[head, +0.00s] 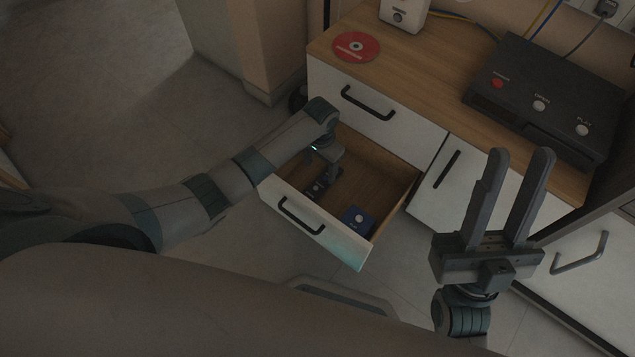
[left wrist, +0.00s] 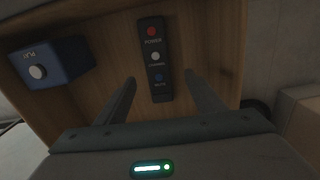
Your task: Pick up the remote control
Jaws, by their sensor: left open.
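The remote control (left wrist: 155,62) is a slim black bar with a red, a white and a blue button. It lies on the wooden floor of the open drawer (head: 348,252). In the head view the remote (head: 318,187) is partly covered by my left gripper (head: 328,178). My left gripper reaches down into the drawer. In the left wrist view its open fingers (left wrist: 162,88) stand on either side of the remote's near end, with gaps showing and no visible hold. My right gripper (head: 519,155) is open and empty, raised in front of the cabinet at the right.
A blue box (head: 357,220) with a white button lies in the drawer near the remote; it also shows in the left wrist view (left wrist: 50,65). The drawer walls surround both. On the cabinet top (head: 420,70) are a red disc (head: 356,46) and a black player (head: 545,100).

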